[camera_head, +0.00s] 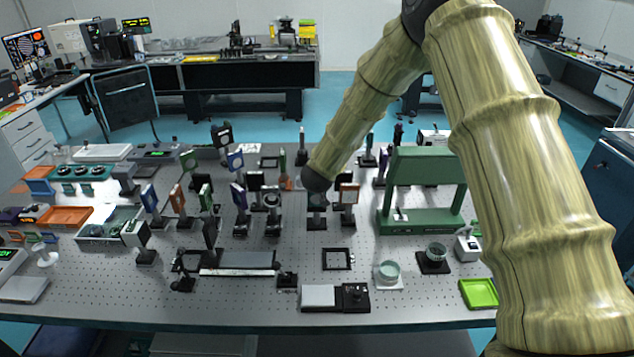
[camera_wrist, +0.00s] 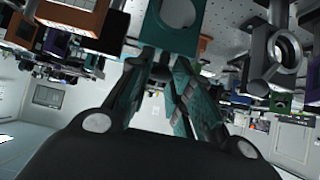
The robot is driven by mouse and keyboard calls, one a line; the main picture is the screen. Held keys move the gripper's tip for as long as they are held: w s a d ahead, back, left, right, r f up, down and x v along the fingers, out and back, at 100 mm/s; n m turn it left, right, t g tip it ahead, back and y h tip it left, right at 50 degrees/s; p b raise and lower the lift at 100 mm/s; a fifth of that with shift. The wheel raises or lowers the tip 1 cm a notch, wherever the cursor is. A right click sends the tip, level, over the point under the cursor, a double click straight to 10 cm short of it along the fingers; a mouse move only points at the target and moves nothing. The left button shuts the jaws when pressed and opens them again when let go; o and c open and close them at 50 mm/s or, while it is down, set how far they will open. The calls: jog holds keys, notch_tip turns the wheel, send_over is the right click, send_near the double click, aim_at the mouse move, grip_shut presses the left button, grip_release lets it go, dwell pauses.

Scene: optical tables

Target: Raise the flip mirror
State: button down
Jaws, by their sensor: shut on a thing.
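In the wrist view, which looks upside down, my gripper (camera_wrist: 163,62) has its two teal fingers close together. Their tips meet the edge of a teal square plate with a round grey opening, which I take to be the flip mirror (camera_wrist: 157,30). The plate stands face-on to the wrist camera, and its far part is cut off by the frame. My fingers are hidden there. The mirror's hinge is not clearly visible.
A large green stand (camera_head: 425,218) is farther right. Several other posted optics crowd the left. The table's front right is more open.

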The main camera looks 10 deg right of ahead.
jog(key=shift+w+d+r, duration=0.25)
jog(key=shift+w+r, duration=0.4)
jog(key=shift+r, duration=0.05)
jog(key=shift+w+f, duration=0.15)
jog(key=c, duration=1.4)
grip_release()
jog(key=shift+c, duration=0.2)
jog(key=shift+o, duration=0.9)
jog(key=shift+f, duration=0.3)
jog(key=shift+s+a, duration=0.1)
jog(key=shift+s, duration=0.15)
jog(key=v, duration=1.1)
jog(key=shift+s+r, duration=0.2)
jog(key=shift+s, duration=0.15)
jog(key=shift+f, duration=0.1)
